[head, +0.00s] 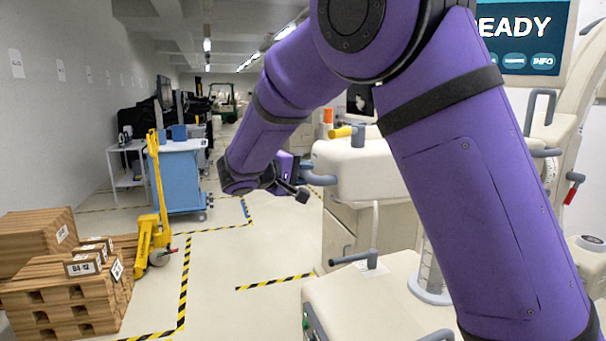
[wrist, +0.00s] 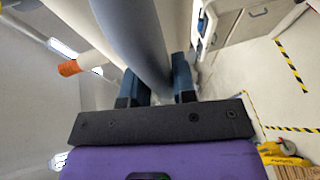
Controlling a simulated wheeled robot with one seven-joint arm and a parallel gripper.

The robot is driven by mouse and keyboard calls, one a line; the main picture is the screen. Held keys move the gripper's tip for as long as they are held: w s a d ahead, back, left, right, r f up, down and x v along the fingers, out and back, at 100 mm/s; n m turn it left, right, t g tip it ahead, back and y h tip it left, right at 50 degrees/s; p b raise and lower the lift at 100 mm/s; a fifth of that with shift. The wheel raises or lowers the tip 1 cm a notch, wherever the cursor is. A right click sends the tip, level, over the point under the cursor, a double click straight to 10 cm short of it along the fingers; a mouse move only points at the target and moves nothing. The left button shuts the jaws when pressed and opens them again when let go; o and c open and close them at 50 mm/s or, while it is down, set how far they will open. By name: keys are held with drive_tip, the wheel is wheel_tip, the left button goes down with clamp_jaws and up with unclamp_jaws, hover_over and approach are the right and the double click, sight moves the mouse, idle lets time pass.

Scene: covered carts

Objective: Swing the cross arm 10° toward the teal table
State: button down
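My gripper (head: 292,190), at the end of my purple arm, is beside the left end of a cream machine arm (head: 365,165), which seems to be the cross arm. A grey handle (head: 320,180) sticks out from that end towards my gripper. In the wrist view a thick grey bar (wrist: 130,35), probably this handle, runs down between the two dark blue fingers of my gripper (wrist: 158,82). The fingers are close on either side; whether they press on it I cannot tell. No clearly teal table shows; a light-blue cart (head: 183,180) stands at the left.
A yellow pallet jack (head: 150,225) and wooden crates (head: 60,290) stand at the left. A lower cream unit with a grey handle (head: 355,258) is in front. Orange (head: 328,116) and yellow (head: 342,132) knobs rise by the cross arm. The striped floor between is clear.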

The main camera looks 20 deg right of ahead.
drive_tip(key=shift+w, duration=0.15)
drive_tip(key=shift+w+r+m+g, duration=0.2)
drive_tip(key=shift+w+g, duration=0.1)
drive_tip(key=shift+w, duration=0.65)
drive_tip(key=shift+w+r+m+g, duration=0.1)
drive_tip(key=shift+w+m+g, duration=0.15)
drive_tip(key=shift+w, duration=0.7)
drive_tip(key=shift+m+g+h, duration=0.4)
drive_tip(key=shift+m+g, duration=0.25)
drive_tip(key=shift+g, duration=0.2)
drive_tip(key=shift+w+d+f, duration=0.1)
drive_tip(key=shift+w+d, duration=0.1)
drive_tip(key=shift+w, duration=0.75)
drive_tip(key=shift+w+d+f, duration=0.1)
drive_tip(key=shift+w+d, duration=0.05)
drive_tip(key=shift+w, duration=0.75)
drive_tip(key=shift+w+d+f, duration=0.1)
drive_tip(key=shift+w+d, duration=0.1)
drive_tip(key=shift+w, duration=0.75)
drive_tip(key=shift+s, duration=0.1)
drive_tip(key=c, duration=0.9)
unclamp_jaws()
drive_tip(key=shift+s+r, duration=0.1)
drive_tip(key=shift+s, duration=0.1)
drive_tip(key=shift+a, duration=0.1)
